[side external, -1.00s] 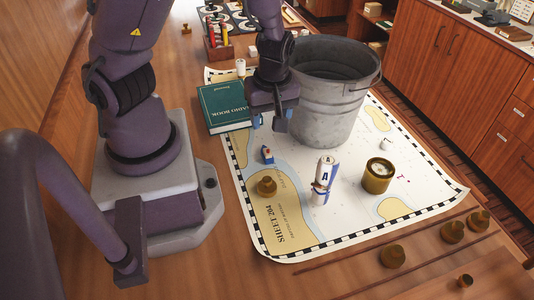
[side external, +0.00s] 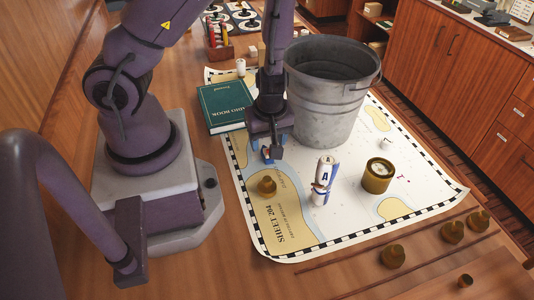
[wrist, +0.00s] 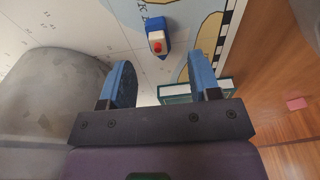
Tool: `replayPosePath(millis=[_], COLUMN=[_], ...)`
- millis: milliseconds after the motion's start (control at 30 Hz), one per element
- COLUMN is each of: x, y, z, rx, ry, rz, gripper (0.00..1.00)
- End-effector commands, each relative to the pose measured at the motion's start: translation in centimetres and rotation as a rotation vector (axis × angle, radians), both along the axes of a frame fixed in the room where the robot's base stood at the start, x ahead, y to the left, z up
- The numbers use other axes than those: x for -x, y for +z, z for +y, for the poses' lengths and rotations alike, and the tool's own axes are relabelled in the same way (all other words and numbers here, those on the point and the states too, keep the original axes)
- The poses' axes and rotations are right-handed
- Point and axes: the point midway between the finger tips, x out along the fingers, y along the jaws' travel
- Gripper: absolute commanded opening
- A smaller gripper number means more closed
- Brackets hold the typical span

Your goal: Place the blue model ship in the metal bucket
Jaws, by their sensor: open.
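The blue model ship (wrist: 158,38), with a white cabin and a red top, lies on the chart just beyond and between my fingertips in the wrist view. In the side view the ship (side external: 267,153) is small and partly hidden by my gripper (side external: 269,152). My gripper, also in the wrist view (wrist: 161,75), is open with blue finger pads and nothing between them. The grey metal bucket (side external: 327,100) stands upright on the chart, right of my gripper; its wall (wrist: 45,95) fills the left of the wrist view. Its floor is hidden.
A green book (side external: 224,106) lies left of my gripper. A pen box (side external: 219,50) is behind.

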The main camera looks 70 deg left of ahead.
Motion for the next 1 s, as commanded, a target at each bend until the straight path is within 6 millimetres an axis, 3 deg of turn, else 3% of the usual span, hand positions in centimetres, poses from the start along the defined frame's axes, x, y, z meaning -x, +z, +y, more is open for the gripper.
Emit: replayPosePath(millis=[600,967,1000], x=[0.0,-0.1,-0.1], y=[-3.8,-4.2,-4.2], z=[1.2,1.1,1.1], rx=[0.001,0.001,0.001], ry=[0.004,0.001,0.001], rz=[0.005,0.0,0.0], gripper=[0.57,0.57,0.5])
